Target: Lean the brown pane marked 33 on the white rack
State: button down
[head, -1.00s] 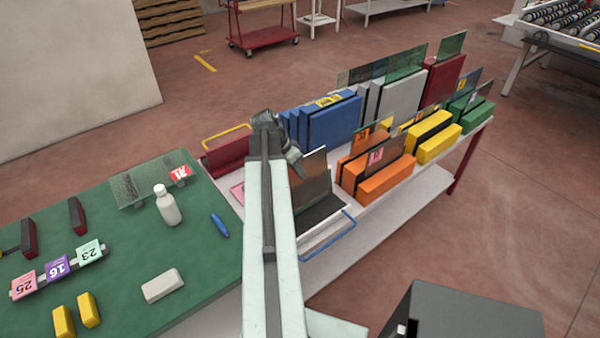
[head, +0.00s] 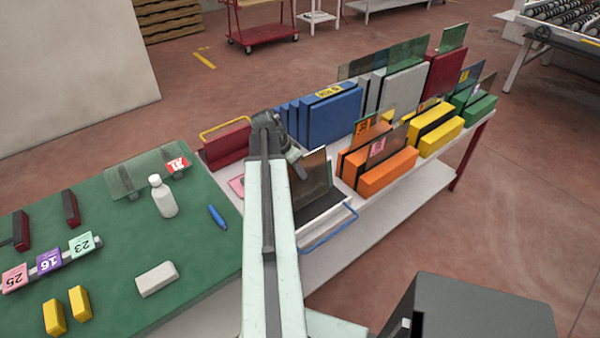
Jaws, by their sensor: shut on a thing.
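My gripper (head: 299,167) is at the far end of my arm, and its fingertips are largely hidden. It appears shut on the left edge of a brownish see-through pane (head: 318,172), which stands near upright over the cart. No number is readable on this pane. The white rack (head: 402,92) is a pale grey-white slotted block farther back on the cart, up and right of my gripper. Tall clear and greenish panes (head: 408,52) show at its back. Another brown pane (head: 398,139) with a pink label stands in the orange rack (head: 388,175).
Blue (head: 335,115), dark red (head: 445,75), yellow (head: 440,137) and green (head: 480,108) racks crowd the cart around the white one. A blue handle (head: 330,232) sticks out in front. The green table (head: 120,240) at left holds a bottle (head: 163,197) and blocks.

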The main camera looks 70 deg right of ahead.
jog(key=c, duration=1.5)
grip_release()
jog(key=shift+w+r, duration=0.1)
jog(key=p+v, duration=0.7)
jog(key=v, duration=0.1)
jog(key=shift+a, duration=0.1)
jog(key=shift+s, duration=0.25)
